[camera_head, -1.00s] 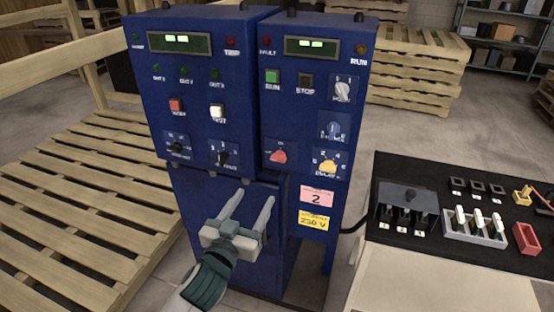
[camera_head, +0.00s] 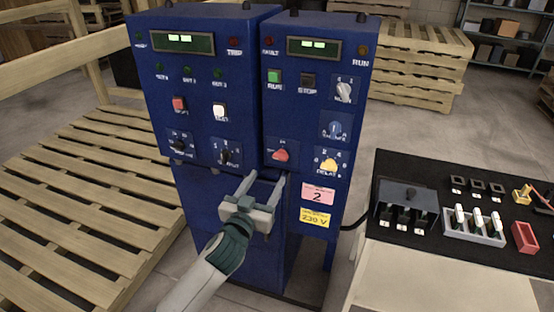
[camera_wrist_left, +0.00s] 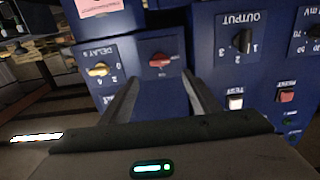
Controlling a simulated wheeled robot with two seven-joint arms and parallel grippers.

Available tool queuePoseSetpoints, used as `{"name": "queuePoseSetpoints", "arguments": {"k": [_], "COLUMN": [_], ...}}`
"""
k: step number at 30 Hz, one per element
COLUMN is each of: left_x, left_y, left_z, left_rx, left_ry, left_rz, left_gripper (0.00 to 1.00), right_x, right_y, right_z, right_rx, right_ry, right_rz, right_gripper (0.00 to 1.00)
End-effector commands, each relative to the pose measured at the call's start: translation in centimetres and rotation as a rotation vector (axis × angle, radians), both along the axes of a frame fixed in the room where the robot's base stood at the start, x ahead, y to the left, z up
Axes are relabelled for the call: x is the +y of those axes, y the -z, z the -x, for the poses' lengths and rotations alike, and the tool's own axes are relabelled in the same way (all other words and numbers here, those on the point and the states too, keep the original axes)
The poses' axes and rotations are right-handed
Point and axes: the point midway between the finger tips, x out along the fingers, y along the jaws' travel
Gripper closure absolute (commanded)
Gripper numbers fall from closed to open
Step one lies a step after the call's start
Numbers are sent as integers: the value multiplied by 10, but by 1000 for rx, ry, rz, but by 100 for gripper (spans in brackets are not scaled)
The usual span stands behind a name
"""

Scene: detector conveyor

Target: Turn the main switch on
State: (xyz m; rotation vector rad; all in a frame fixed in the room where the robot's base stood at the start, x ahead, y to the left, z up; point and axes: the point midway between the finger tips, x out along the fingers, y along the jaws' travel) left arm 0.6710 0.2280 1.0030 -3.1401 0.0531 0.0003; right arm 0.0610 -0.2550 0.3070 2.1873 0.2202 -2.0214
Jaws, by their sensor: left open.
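A blue cabinet (camera_head: 317,110) carries several dials and buttons. A red rotary knob (camera_head: 280,155) sits on its lower left; it also shows in the left wrist view (camera_wrist_left: 160,61), lying roughly crosswise. I cannot read a main switch label on it. My left gripper (camera_head: 264,182) is open and empty, just below and in front of the red knob. In the left wrist view its two fingers (camera_wrist_left: 164,88) point toward the knob, which appears between and beyond their tips, apart from them.
A second blue cabinet (camera_head: 195,60) adjoins on the left. A black-topped bench (camera_head: 400,168) stands right; wooden pallets (camera_head: 75,190) lie left.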

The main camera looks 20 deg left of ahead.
Motion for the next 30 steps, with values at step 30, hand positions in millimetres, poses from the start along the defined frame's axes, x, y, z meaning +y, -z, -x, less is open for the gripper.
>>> {"name": "queuePoseSetpoints", "arguments": {"k": [30], "left_x": [-4], "left_y": [0], "left_z": [-99], "left_rx": [0], "left_ry": [1], "left_rz": [1], "left_gripper": [44], "right_x": [-2], "right_y": [-23], "right_z": [-7], "right_rx": [-14], "right_ry": [-2], "right_rz": [0], "right_gripper": [69]}}
